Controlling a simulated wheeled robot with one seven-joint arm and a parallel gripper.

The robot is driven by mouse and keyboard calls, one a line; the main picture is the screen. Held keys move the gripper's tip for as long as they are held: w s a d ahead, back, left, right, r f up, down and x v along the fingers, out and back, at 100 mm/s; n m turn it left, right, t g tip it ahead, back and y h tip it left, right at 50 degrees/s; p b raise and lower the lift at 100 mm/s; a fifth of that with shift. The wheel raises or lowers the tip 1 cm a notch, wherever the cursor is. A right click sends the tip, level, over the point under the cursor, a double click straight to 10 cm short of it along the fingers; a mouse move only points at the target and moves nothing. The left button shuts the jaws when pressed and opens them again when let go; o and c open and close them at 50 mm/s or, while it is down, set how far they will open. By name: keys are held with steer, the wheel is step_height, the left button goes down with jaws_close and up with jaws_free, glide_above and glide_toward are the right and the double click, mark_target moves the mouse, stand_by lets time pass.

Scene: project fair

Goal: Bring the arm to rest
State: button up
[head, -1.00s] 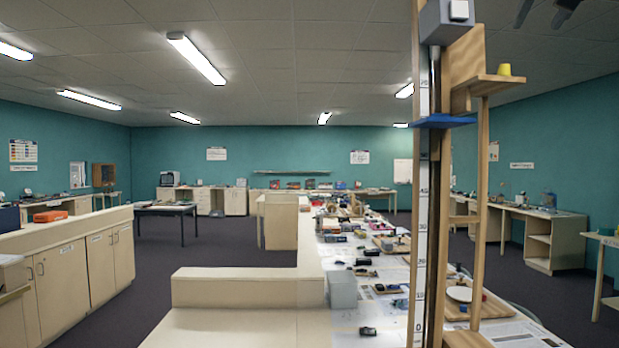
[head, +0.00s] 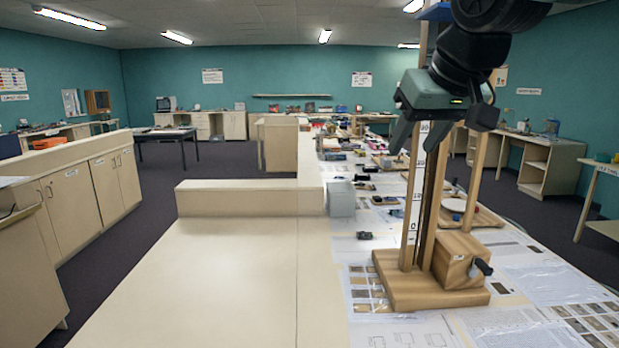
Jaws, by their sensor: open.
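My gripper (head: 404,145) hangs at the upper right of the head view, in front of the tall wooden stand. Its two grey fingers point down and stand apart, with nothing seen between them. My dark arm comes in from the top right edge above it. The stand (head: 405,287) has a wooden base on the paper-covered bench, upright posts and a white scale strip. A wooden box with a dark crank (head: 482,267) sits on its base. Part of the stand's upper section is hidden behind my arm and gripper. I cannot tell whether the gripper touches the posts.
The near cream counter (head: 220,275) is bare, with a low ledge (head: 250,197) behind it. A grey block (head: 341,198) stands beside the ledge's right end. Many small items and sheets lie along the bench (head: 400,320). Low cabinets (head: 75,200) stand at the left.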

steer(key=s+a+f+n+g+b, duration=0.1)
steer(key=s+a+f+g, duration=0.1)
steer(key=s+f, duration=0.45)
steer(key=s+a+f+n+g+b, duration=0.15)
steer(key=s+f, duration=0.25)
steer(key=f, duration=0.6)
steer(key=s+d+f+n+g+h+b, duration=0.1)
steer(key=s+f+n+g, duration=0.1)
steer(key=s+f, duration=1.2)
steer(key=shift+s+d+g+b, duration=0.3)
steer(key=shift+s+g+b, duration=0.05)
steer(key=shift+s+g, duration=0.45)
